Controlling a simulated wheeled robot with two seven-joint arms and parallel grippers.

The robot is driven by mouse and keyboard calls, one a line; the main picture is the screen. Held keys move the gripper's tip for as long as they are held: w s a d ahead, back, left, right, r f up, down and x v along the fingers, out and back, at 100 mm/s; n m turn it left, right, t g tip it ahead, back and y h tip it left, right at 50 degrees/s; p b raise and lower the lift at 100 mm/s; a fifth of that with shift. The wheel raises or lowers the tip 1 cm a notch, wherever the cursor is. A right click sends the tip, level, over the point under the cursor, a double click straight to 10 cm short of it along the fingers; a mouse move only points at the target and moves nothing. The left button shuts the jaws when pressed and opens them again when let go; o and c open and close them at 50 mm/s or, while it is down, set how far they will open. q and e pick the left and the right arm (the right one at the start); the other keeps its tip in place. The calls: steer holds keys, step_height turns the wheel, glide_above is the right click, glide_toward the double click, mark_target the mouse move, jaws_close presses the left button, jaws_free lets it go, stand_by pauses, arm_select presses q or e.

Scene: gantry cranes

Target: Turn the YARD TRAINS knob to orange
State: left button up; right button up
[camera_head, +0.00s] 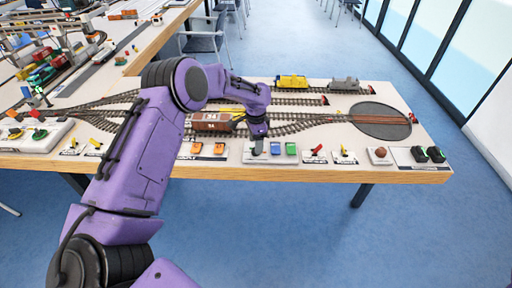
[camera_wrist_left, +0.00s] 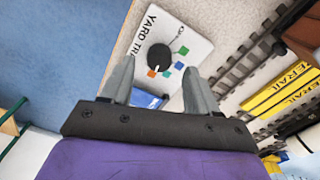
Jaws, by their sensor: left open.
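The YARD TRAINS knob (camera_wrist_left: 160,57) is a round black dial on a white label plate (camera_wrist_left: 146,34) in the left wrist view. Small green (camera_wrist_left: 183,50), blue and orange (camera_wrist_left: 151,72) marks sit around it. I cannot tell clearly which mark its pointer faces. My left gripper (camera_wrist_left: 159,66) is open, with its grey fingertips apart on either side of the knob in that view; contact cannot be judged. In the head view my left gripper (camera_head: 258,131) points down over the front control row and hides most of the knob. My right gripper is not in view.
Close to the right of the gripper are a blue button (camera_head: 275,148) and a green button (camera_head: 291,148). A red lever (camera_head: 316,152) and a yellow lever (camera_head: 344,152) stand further right. A brown wagon (camera_head: 212,122) is on the track just left of the gripper.

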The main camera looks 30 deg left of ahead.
arm_select(q)
step_height(320, 180, up, 8)
steer(key=shift+f+b, duration=0.15)
steer(key=shift+b, duration=0.2)
